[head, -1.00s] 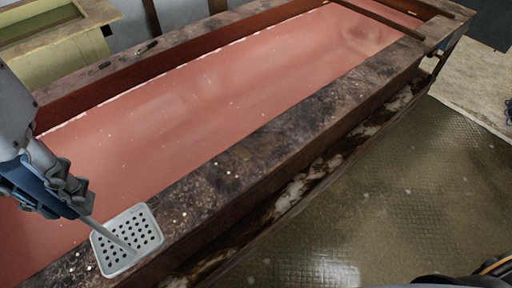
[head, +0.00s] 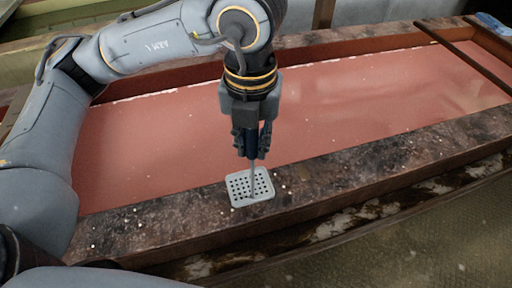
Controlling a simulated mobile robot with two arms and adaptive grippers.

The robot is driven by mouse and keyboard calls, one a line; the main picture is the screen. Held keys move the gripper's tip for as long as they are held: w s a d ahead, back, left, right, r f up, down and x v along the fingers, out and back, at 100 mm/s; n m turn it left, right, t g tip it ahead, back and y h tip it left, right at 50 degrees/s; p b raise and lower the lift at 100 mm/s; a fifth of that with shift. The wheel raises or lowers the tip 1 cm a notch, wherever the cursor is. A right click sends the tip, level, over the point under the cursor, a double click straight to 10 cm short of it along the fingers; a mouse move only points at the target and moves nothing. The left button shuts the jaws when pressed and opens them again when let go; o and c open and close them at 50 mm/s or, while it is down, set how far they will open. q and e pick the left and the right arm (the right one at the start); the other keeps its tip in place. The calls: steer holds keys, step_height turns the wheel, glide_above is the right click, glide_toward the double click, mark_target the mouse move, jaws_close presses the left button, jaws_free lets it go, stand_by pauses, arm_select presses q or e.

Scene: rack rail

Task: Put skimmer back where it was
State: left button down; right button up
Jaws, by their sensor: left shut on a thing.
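The skimmer has a pale grey perforated square head (head: 241,188) and a thin handle that rises from it into my left gripper (head: 252,146). My left gripper points down and is shut on the skimmer's dark blue handle. The skimmer head is over the near rim (head: 340,178) of the long tank; I cannot tell whether it touches the rim. The part of the handle inside the fingers is hidden. My right gripper is not in view.
The tank holds reddish liquid (head: 150,140) behind the near rim. Dark bars (head: 462,52) cross the tank at the far right, and a blue item (head: 492,22) lies at the upper right corner. Open textured floor (head: 450,240) lies in front of the tank.

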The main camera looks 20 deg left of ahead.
arm_select(q)
steer(key=shift+w+d+f, duration=0.1)
steer(key=shift+w+f, duration=0.1)
steer(key=shift+f, duration=0.05)
steer(key=f, duration=0.1)
steer(key=f+p, duration=0.2)
steer(key=shift+w+d+f, duration=0.1)
steer(key=shift+w+f, duration=0.15)
steer(key=shift+f, duration=0.1)
steer(key=shift+f+b, duration=0.2)
steer(key=shift+b, duration=0.1)
steer(key=c, duration=1.2)
jaws_free()
steer(key=shift+r, duration=0.1)
